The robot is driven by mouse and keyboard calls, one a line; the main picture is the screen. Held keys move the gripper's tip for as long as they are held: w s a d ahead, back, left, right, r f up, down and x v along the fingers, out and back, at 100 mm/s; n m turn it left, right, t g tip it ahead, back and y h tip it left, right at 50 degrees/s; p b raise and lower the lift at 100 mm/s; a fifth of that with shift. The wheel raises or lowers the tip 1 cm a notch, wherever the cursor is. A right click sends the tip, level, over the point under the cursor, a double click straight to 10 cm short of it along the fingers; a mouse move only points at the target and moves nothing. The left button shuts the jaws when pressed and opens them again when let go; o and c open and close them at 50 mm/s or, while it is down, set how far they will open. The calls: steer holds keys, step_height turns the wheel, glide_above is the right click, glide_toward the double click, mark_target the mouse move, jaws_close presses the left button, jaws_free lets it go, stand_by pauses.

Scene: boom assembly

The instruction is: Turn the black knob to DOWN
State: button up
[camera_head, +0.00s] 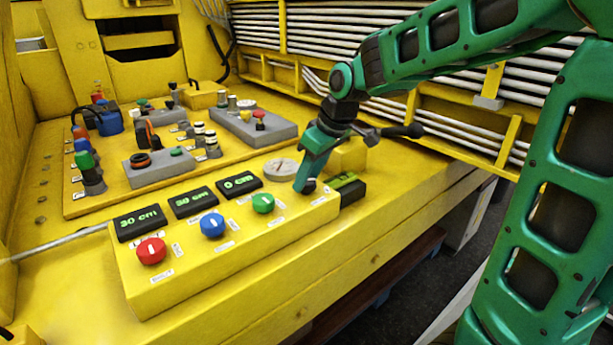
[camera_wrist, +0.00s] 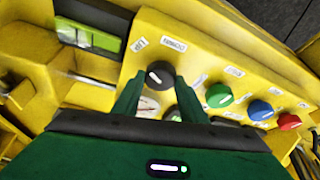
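The black knob (camera_wrist: 160,74) with a white pointer mark sits on the yellow control box, with small white labels beside it, their text too blurred to read surely. In the head view the knob (camera_head: 309,186) is mostly hidden by my gripper. My gripper (camera_head: 306,183) points down at the right end of the box. In the wrist view its two green fingers (camera_wrist: 160,79) stand apart, one on each side of the knob, with the tips close to its sides. I cannot tell whether they touch it.
Green (camera_head: 263,203), blue (camera_head: 212,225) and red (camera_head: 151,250) knobs line the box (camera_head: 235,252). Behind them stand displays, the leftmost (camera_head: 139,222) reading 30 cm. A round gauge (camera_head: 281,170) is close behind my gripper. A black-and-green module (camera_head: 348,188) is to its right.

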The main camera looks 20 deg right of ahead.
steer(key=shift+m, duration=0.3)
steer(key=m+h, duration=0.1)
steer(key=m, duration=0.1)
steer(key=m+t+h, duration=0.1)
steer(key=m, duration=0.2)
steer(key=shift+a, duration=0.2)
steer(key=m+h, duration=0.1)
steer(key=m, duration=0.2)
steer(key=m+h, duration=0.1)
steer(key=m, duration=0.2)
steer(key=shift+a, duration=0.2)
steer(key=shift+m+g+h, duration=0.3)
steer(key=o, duration=1.1)
steer(key=shift+c, duration=0.2)
steer(key=v, duration=1)
steer(key=shift+r, duration=0.35)
